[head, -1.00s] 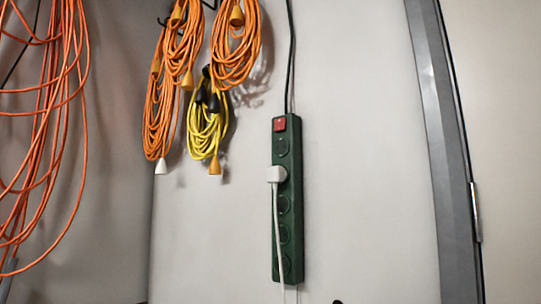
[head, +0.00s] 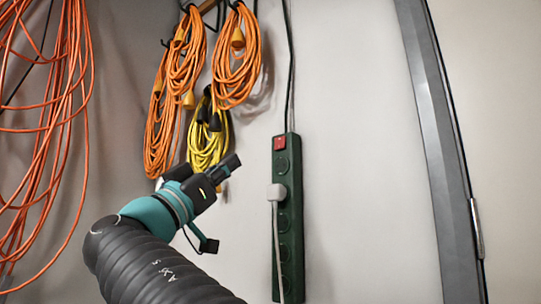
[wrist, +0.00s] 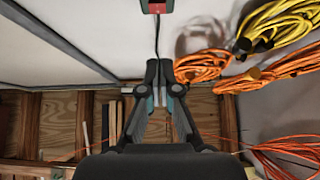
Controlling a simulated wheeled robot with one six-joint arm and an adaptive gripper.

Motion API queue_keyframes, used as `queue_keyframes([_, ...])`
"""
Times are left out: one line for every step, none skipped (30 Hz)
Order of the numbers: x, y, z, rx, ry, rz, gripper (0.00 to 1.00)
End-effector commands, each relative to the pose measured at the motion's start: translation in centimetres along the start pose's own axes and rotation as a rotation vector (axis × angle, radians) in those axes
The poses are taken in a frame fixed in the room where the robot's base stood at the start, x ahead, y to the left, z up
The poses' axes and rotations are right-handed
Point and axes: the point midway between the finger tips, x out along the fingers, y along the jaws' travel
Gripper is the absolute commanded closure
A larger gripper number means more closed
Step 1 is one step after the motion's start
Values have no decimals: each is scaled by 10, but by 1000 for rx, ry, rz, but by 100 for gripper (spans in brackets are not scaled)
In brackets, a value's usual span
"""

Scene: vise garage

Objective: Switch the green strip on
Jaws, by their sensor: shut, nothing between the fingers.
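The green power strip (head: 287,232) hangs upright on the pale wall in the head view. Its red switch (head: 280,142) is at the top end. A white plug (head: 277,192) sits in one of its sockets, with a white cord running down. In the wrist view the strip's end with the red switch (wrist: 157,6) shows at the top edge, and the rest is cut off. My gripper (head: 236,161) is left of the strip, apart from it, a little below the switch's height. In the wrist view my gripper (wrist: 160,68) is shut and empty, its fingertips together.
Orange and yellow cord coils (head: 208,140) hang on the wall behind and above my gripper. Large loose orange loops (head: 50,120) hang at far left. A black cable runs up from the strip. A grey metal frame (head: 435,130) stands at right; the wall between is clear.

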Motion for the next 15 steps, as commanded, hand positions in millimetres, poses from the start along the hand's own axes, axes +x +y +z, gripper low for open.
queue_keyframes([0, 0, 0, 1, 1, 0, 100])
queue_keyframes([0, 0, 0, 1, 1, 0, 100])
queue_keyframes([0, 0, 0, 0, 1, 0, 100])
queue_keyframes([0, 0, 0, 0, 1, 0, 100])
queue_keyframes([0, 0, 0, 0, 0, 0, 100])
queue_keyframes([0, 0, 0, -1, 0, 0, 100])
queue_keyframes([0, 0, 0, -1, 0, 0, 100])
queue_keyframes([1, 0, 0, -1, 0, 0, 100])
queue_keyframes([2, 0, 0, -1, 0, 0, 100])
queue_keyframes([3, 0, 0, -2, 0, 1, 100])
queue_keyframes([5, 0, 0, -2, -1, 1, 100])
queue_keyframes([8, 0, 0, -2, -1, 1, 100])
queue_keyframes([12, 0, -1, -2, 0, 1, 100])
queue_keyframes([15, 0, -1, -2, 0, 1, 100])
queue_keyframes([21, 0, -1, -2, -1, 2, 100])
